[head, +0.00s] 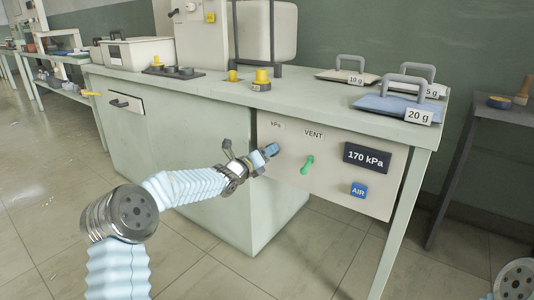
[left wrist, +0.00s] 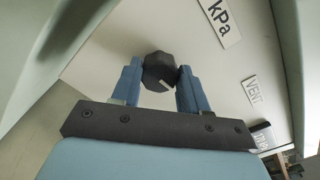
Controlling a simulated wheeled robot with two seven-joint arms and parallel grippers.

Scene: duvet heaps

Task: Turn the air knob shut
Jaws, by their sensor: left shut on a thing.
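A dark, many-sided knob (left wrist: 158,70) sits on the pale panel (head: 290,180) near the kPa label (left wrist: 220,22). My left gripper (left wrist: 160,88) has its blue fingers on either side of this knob and is shut on it. In the head view the left gripper (head: 268,153) reaches the panel's upper left, and its fingers hide the knob there. A blue AIR plate (head: 359,190) is on the panel's lower right. My right gripper is not in view.
Right of my left gripper, a green lever (head: 307,164) stands out below the VENT label (head: 314,135). A dark display (head: 367,158) reads 170 kPa. The floor in front is clear.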

